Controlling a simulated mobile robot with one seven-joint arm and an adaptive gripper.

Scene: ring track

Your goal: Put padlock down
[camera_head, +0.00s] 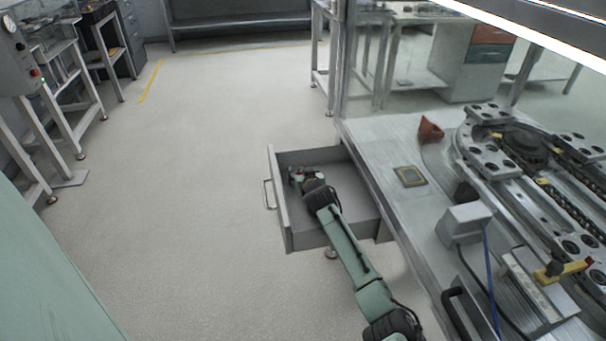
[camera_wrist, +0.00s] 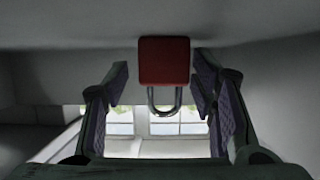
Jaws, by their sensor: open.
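The padlock (camera_wrist: 164,60) has a red body and a metal shackle that points towards my gripper in the wrist view. My gripper (camera_wrist: 161,82) is open, with one finger on each side of the padlock. A gap shows between the body and the left finger; the right finger is very close to the body. The padlock's body is against a grey surface, apparently inside the open drawer (camera_head: 284,236). In the head view my gripper (camera_head: 303,177) is low inside that drawer, near its front. A small red patch there seems to be the padlock, mostly hidden.
The drawer sticks out from the left side of the workbench (camera_head: 432,240), its handle (camera_head: 267,193) facing left. The bench carries a ring track (camera_head: 520,160), a dark square plate (camera_head: 410,176) and a reddish-brown piece (camera_head: 430,130). The floor (camera_head: 190,200) left of the drawer is clear.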

